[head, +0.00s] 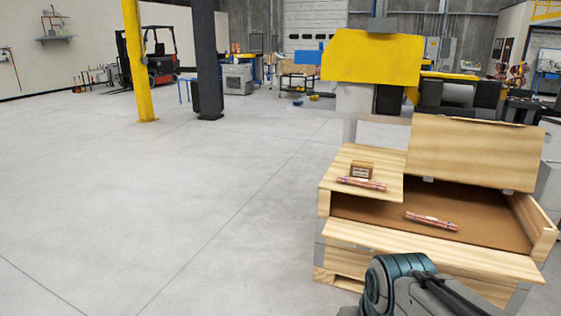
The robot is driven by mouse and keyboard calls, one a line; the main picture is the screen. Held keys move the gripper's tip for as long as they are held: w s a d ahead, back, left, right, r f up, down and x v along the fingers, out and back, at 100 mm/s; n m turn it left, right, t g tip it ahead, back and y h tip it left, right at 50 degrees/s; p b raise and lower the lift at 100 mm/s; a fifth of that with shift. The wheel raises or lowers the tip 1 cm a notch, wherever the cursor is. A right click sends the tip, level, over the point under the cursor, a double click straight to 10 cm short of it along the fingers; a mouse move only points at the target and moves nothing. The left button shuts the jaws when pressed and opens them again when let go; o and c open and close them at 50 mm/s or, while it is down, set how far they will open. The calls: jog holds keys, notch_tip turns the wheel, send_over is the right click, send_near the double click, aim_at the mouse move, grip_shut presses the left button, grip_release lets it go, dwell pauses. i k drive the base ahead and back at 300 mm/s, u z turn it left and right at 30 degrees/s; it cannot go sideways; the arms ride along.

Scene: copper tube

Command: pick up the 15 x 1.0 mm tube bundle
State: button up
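Two copper tube bundles with pale labels show in the head view; the writing is too small to read, so I cannot tell which is 15 x 1.0 mm. One bundle (362,184) lies on the flat wooden panel at the crate's left, in front of a small brown box (361,170). The other bundle (431,221) lies inside the open wooden crate (345,232), on its brown floor. Part of my arm rises at the bottom right, in front of the crate. My gripper is not in view.
The crate's raised lid panel (470,153) stands tilted at the back. A front board (430,248) and side walls edge the opening. A yellow machine (372,56) stands behind. Yellow (139,62) and dark (206,62) columns and a forklift (159,68) stand farther off. The floor at left is clear.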

aim_at(362, 182)
jog(key=u, duration=0.45)
jog(key=i, duration=1.95)
jog(key=z, duration=0.5)
jog(key=i, duration=1.25)
jog(key=z, duration=1.55)
jog(key=i, duration=0.5)
jog(key=z, duration=0.3)
